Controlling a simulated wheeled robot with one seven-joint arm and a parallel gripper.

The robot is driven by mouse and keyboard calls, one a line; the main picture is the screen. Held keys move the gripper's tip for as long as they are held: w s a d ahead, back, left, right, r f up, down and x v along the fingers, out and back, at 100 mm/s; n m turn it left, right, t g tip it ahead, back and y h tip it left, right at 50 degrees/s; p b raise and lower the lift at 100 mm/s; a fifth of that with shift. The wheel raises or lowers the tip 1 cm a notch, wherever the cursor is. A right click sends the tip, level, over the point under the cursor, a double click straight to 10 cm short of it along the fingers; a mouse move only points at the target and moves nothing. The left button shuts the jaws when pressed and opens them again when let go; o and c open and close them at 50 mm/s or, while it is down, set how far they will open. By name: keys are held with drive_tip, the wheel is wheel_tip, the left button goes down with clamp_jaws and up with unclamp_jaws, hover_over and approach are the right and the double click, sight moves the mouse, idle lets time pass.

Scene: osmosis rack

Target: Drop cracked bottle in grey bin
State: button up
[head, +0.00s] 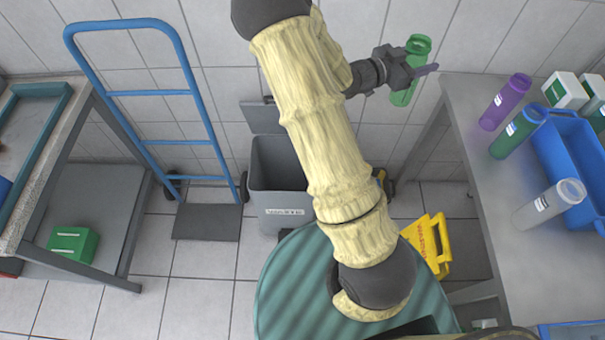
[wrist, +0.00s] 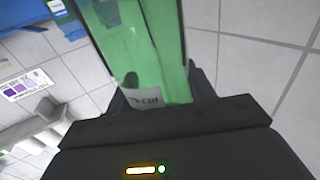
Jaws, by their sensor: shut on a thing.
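My gripper (head: 424,70) is shut on a translucent green bottle (head: 409,82), held nearly upright in the air above and to the right of the bin in the head view. The green bottle fills the top middle of the wrist view (wrist: 145,50), with a small label near its lower end. A dark crack-like patch on it cannot be made out for certain. The grey bin (head: 283,216) stands on the floor, left of my arm, with its lid tipped back and its opening partly hidden by my arm.
A grey table (head: 480,200) at right holds a purple bottle (head: 506,102), a dark green bottle (head: 517,132), a clear bottle (head: 549,203) and a blue crate (head: 565,150). A blue hand truck (head: 150,143) stands left of the bin. A yellow floor sign (head: 428,243) is right of my arm.

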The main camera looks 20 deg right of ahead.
drive_tip(key=w+a+f+n+t+y, duration=0.65)
drive_tip(key=a+f+n+t, duration=0.25)
drive_tip(key=a+f+t, duration=0.4)
drive_tip(key=s+a+f+n+t+y, duration=0.1)
drive_tip(key=s+a+f+n+y, duration=0.1)
drive_tip(key=f, duration=0.6)
drive_tip(key=s+a+f+n+t+y, duration=0.1)
drive_tip(key=s+a+f+n+y, duration=0.1)
drive_tip(key=a+f+n+y, duration=0.3)
wheel_tip(320, 180, down, 4)
drive_tip(key=a+y, duration=0.2)
drive_tip(key=y, duration=0.2)
drive_tip(key=shift+s+a+f+n+t, duration=0.15)
drive_tip(key=shift+s+a+n+t, duration=0.15)
drive_tip(key=shift+t, duration=0.1)
